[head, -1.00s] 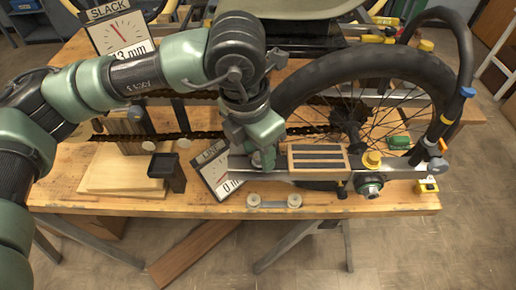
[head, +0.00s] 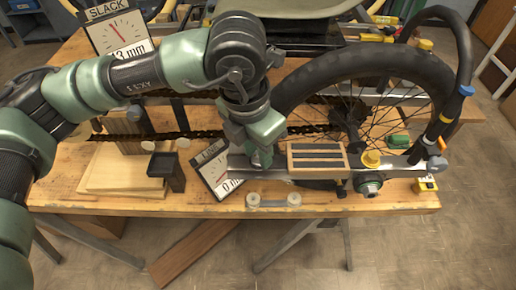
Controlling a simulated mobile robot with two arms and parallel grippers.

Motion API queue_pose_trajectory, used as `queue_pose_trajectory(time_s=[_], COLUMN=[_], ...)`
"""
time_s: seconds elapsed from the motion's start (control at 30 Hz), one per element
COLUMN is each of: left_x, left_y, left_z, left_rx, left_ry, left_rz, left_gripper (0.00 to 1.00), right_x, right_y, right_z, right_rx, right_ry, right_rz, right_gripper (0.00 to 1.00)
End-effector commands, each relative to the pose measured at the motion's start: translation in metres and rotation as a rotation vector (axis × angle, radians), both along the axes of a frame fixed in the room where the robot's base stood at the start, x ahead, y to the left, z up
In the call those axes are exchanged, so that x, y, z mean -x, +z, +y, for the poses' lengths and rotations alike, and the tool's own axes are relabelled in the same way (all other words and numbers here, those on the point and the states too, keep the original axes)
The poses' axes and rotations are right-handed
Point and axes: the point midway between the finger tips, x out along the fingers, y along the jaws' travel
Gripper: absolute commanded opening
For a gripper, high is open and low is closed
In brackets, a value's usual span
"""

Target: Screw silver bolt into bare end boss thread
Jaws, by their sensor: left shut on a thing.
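My left gripper (head: 262,158) points down at the left part of the silver rail (head: 240,172) beside the wheel. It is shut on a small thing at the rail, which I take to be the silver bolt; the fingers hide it. The boss thread under the fingers is hidden too, so I cannot tell how deep the bolt sits. A wooden slotted block (head: 316,158) sits on the rail just right of the gripper. My right gripper is not in view.
The black-tyred wheel (head: 345,75) stands behind the rail. A tilted dial card (head: 212,172) is close to the gripper's left. A black cup (head: 166,170) and wooden boards (head: 115,172) lie further left. A grey bar with round ends (head: 273,201) lies at the bench's front edge.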

Motion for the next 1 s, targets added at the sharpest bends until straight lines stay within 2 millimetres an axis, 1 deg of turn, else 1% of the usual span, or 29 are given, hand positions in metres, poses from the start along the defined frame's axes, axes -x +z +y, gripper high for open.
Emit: queue_pose_trajectory(time_s=[0.3,0.4,0.5,0.6,0.8,0.83,0.87,1.0], left_x=[-0.0020,-0.0022,-0.0026,-0.0025,-0.0024,-0.0024,-0.0024,-0.0023], left_y=[-0.0001,-0.0003,-0.0004,-0.0004,-0.0003,-0.0003,-0.0003,-0.0004], left_z=[0.0008,0.0008,0.0008,0.0008,0.0008,0.0008,0.0008,0.0008], left_rx=[0.002,0.001,0.000,0.000,0.000,0.000,0.000,0.000], left_ry=[-0.492,-0.637,-0.739,-0.783,-0.786,-0.786,-0.786,-0.785], left_rz=[0.000,0.001,0.000,-0.001,-0.001,-0.001,-0.001,0.000], left_gripper=[0.05,0.05,0.05,0.05,0.05,0.34,0.40,0.40], right_x=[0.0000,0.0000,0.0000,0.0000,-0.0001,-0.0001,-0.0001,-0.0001], right_y=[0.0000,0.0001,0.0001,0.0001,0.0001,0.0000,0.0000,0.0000], right_z=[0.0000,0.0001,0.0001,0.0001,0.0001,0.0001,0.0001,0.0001], right_rx=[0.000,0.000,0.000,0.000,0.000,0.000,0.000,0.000], right_ry=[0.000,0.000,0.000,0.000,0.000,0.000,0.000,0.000], right_rz=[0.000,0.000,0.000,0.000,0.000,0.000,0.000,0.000], right_gripper=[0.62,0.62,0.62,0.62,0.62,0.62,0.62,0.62])
